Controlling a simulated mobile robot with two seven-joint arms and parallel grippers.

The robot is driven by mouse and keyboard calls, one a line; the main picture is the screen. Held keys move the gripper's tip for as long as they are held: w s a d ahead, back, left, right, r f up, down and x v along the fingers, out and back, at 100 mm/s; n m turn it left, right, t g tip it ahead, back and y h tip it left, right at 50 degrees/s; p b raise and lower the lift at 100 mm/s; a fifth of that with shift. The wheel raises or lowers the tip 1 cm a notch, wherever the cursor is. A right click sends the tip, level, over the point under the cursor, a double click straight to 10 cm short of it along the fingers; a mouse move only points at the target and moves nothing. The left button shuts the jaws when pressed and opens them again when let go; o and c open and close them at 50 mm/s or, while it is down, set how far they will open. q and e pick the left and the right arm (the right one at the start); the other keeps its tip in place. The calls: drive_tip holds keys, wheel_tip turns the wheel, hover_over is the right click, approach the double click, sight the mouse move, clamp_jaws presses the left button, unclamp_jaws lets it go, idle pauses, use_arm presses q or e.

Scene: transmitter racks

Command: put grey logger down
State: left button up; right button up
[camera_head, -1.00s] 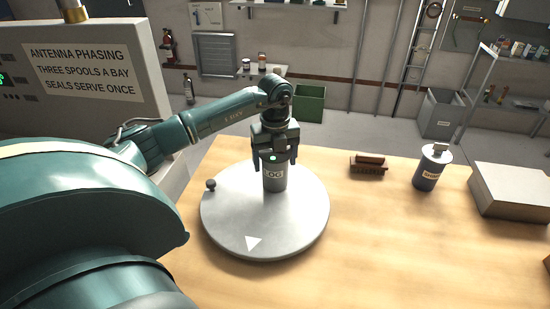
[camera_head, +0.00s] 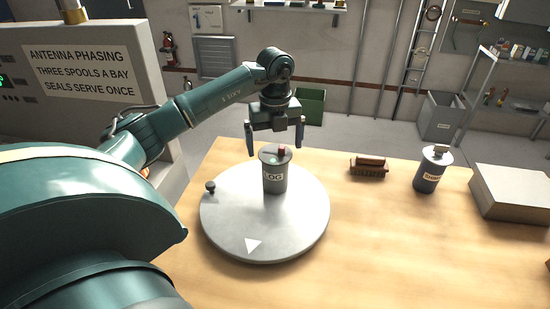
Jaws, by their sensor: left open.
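The grey logger (camera_head: 274,172) is a short cylinder with a "LOG" label, a green light and a red knob on top. It stands upright on the round grey turntable (camera_head: 240,218), toward its far side. My left gripper (camera_head: 275,143) is open and empty, just above and behind the logger's top, with its two fingers spread wide. I see no contact between the fingers and the logger. My right gripper is not in view.
The turntable has a small knob (camera_head: 210,187) at its left rim and a white triangle mark in front. The table's front middle is clear.

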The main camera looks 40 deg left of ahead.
use_arm(q)
wheel_tip(320, 180, up, 6)
drive_tip(key=shift+r, duration=0.1)
idle(0.7)
